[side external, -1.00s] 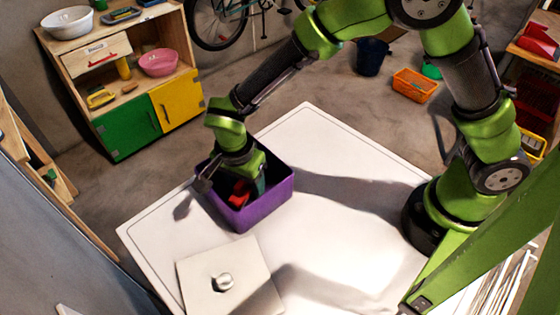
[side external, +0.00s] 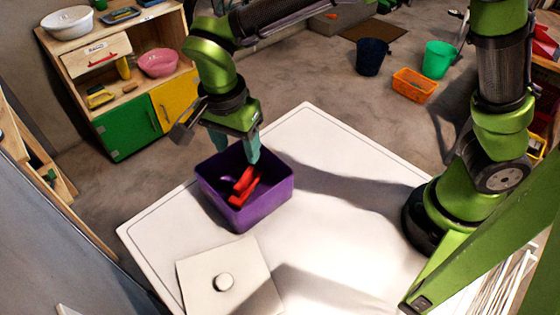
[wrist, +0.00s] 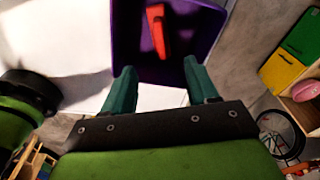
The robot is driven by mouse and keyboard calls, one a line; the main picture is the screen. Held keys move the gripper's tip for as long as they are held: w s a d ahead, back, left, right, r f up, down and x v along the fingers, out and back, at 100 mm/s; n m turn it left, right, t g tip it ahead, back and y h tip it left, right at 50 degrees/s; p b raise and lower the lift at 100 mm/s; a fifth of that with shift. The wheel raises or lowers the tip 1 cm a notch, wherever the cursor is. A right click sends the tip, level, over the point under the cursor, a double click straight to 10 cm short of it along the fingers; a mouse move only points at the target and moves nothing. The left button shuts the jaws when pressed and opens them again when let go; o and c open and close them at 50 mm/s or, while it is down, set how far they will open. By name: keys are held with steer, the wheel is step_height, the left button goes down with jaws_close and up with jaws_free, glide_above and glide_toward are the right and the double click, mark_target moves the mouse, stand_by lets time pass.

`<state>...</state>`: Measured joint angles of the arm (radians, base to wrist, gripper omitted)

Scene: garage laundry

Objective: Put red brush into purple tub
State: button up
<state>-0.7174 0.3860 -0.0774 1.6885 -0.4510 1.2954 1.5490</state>
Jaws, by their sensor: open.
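The purple tub (side external: 262,211) stands on the white tabletop, and its rim also shows in the wrist view (wrist: 207,22). The red brush (side external: 244,185) lies inside the tub, tilted, and it also shows inside the tub in the wrist view (wrist: 158,32). My gripper (side external: 236,153) is above the tub's back part, with its teal fingers pointing down. In the wrist view my gripper (wrist: 158,76) has its fingers wide apart with nothing between them, clear of the brush.
A wooden cabinet (side external: 120,75) stands at the back left. An orange basket (side external: 414,85) and a green bucket (side external: 438,59) are on the floor.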

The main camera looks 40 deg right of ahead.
steer(key=s+d+r+n+t+y, duration=0.2)
steer(key=s+d+r+n+y, duration=0.15)
steer(key=d+r, duration=0.6)
steer(key=s+d+r+n+t, duration=0.1)
steer(key=s+d+n+t, duration=0.3)
steer(key=d, duration=0.7)
steer(key=s+n, duration=0.2)
steer(key=s, duration=0.1)
steer(key=shift+s+t, duration=0.3)
steer(key=shift+t, duration=0.1)
